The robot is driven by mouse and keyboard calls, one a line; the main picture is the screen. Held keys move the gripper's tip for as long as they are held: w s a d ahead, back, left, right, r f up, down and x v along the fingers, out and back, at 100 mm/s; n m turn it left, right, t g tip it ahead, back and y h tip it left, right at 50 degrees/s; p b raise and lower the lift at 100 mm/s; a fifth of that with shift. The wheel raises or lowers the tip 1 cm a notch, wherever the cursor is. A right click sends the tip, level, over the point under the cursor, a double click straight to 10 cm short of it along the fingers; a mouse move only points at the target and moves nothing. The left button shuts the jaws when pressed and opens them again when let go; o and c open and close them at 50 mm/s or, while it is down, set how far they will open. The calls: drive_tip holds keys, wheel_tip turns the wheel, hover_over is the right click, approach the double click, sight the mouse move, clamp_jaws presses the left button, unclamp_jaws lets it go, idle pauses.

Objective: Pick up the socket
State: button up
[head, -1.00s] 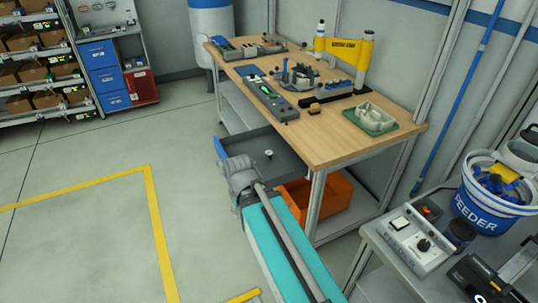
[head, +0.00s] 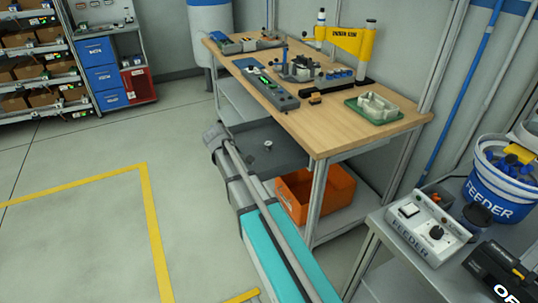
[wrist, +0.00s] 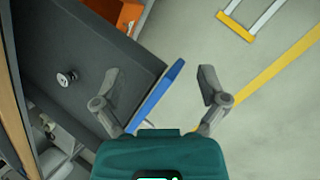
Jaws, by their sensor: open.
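The socket, a small shiny metal piece (head: 268,144), stands on the floor of an open grey drawer (head: 285,153) under the wooden workbench. In the wrist view the socket (wrist: 67,79) is left of my gripper, inside the drawer (wrist: 88,32). My gripper (wrist: 160,84) is open and empty, its fingers spread on either side of the drawer's blue front edge (wrist: 158,98). The socket is outside the fingers, beyond the left one. In the head view my arm hides the gripper and the drawer front.
An orange bin (head: 330,197) sits on the bench's lower shelf, below and beside the drawer. The workbench (head: 330,137) above carries fixtures, a green tray (head: 377,109) and a yellow-armed device (head: 345,40). A feeder table with a control box (head: 430,233) stands at right. Floor at left is clear.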

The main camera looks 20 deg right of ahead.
sight(267, 143)
drive_tip(key=w+d+f+n+h+b, duration=0.1)
drive_tip(key=w+b, duration=0.1)
drive_tip(key=w, duration=0.2)
drive_tip(key=w+d+f+n+h+b, duration=0.1)
drive_tip(key=w+d+n+b, duration=0.1)
drive_tip(key=w, duration=0.3)
drive_tip(key=w+d+f+n+g+h+b, duration=0.1)
drive_tip(key=w+f+b, duration=0.1)
drive_tip(key=w, duration=0.3)
drive_tip(key=shift+d+h, duration=0.2)
drive_tip(key=shift+h, duration=0.2)
drive_tip(key=w+d+n+h+b, duration=0.1)
drive_tip(key=w+b, duration=0.1)
drive_tip(key=w, duration=0.1)
drive_tip(key=w+n+h+b, duration=0.1)
drive_tip(key=w+b, duration=0.1)
drive_tip(key=w, duration=0.2)
drive_tip(key=w+d+n+g+h+b, duration=0.1)
drive_tip(key=w+n+b, duration=0.1)
drive_tip(key=w, duration=0.2)
drive_tip(key=shift+w+d+f, duration=0.2)
drive_tip(key=shift+d+f, duration=0.1)
drive_tip(key=shift+f, duration=0.1)
drive_tip(key=shift+w+d+r+n+h, duration=0.1)
drive_tip(key=shift+w+r+n+h, duration=0.1)
drive_tip(key=shift+w+n+h, duration=0.35)
drive_tip(key=shift+d, duration=0.1)
drive_tip(key=shift+b+x, duration=1.8)
drive_tip(key=shift+x, duration=2.45)
drive_tip(key=shift+f, duration=0.1)
